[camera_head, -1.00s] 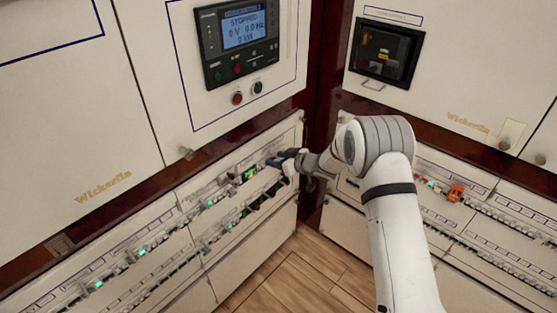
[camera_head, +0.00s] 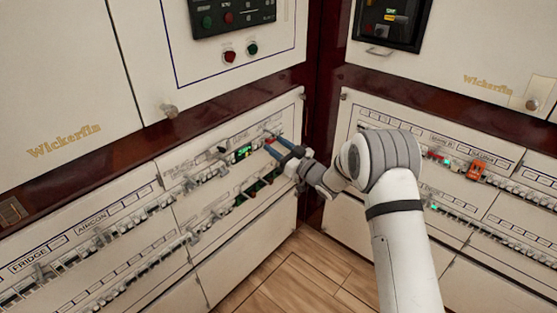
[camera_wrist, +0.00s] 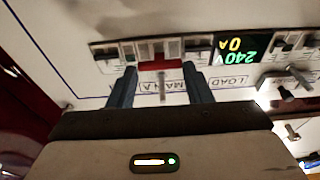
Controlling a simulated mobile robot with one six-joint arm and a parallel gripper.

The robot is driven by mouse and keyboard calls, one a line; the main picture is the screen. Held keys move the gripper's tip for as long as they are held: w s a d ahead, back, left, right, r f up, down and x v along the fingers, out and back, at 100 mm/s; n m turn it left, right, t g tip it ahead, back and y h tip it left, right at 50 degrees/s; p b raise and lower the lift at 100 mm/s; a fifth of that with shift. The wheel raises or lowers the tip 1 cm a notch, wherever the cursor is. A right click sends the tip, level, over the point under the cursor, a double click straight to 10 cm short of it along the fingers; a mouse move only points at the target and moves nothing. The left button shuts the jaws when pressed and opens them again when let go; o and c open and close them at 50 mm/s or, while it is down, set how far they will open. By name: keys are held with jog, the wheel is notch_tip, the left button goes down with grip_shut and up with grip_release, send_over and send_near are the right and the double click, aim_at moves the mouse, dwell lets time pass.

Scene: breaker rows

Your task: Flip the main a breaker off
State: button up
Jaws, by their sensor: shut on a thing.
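The main A breaker shows a red handle (camera_wrist: 160,64) in the wrist view, with an upside-down "MAIN A" label beside it. In the head view a bit of red (camera_head: 269,141) shows at my fingertips, at the right end of the upper breaker row on the left wall. My gripper (camera_head: 277,147) reaches it from the right. In the wrist view its two blue fingers (camera_wrist: 160,75) stand apart, one on each side of the red handle, shut on it. Finger contact is hard to make out.
A green-lit meter (camera_head: 243,152) sits just left of the breaker; it reads 240 V and 0 A in the wrist view (camera_wrist: 236,50). A lower breaker row (camera_head: 222,212) runs below. The right wall has an orange part (camera_head: 476,170) among its breakers. The floor (camera_head: 300,265) is clear.

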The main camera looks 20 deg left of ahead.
jog(key=f+y+b, duration=0.1)
jog(key=b, duration=0.3)
jog(key=f+t+y+b, duration=0.1)
jog(key=y+b, duration=0.1)
jog(key=b, duration=0.2)
jog(key=shift+a+f+y, duration=0.3)
jog(key=shift+a+f, duration=0.05)
jog(key=shift+a, duration=0.05)
jog(key=y+b, duration=0.1)
jog(key=b, duration=0.3)
jog(key=shift+w+a+f+t+y, duration=0.1)
jog(key=shift+a+t+y, duration=0.05)
jog(key=shift+t+y, duration=0.25)
jog(key=shift+b, duration=0.4)
jog(key=shift+a, duration=0.1)
jog(key=o, duration=1)
jog(key=shift+p+v, duration=0.9)
jog(key=shift+v, duration=3)
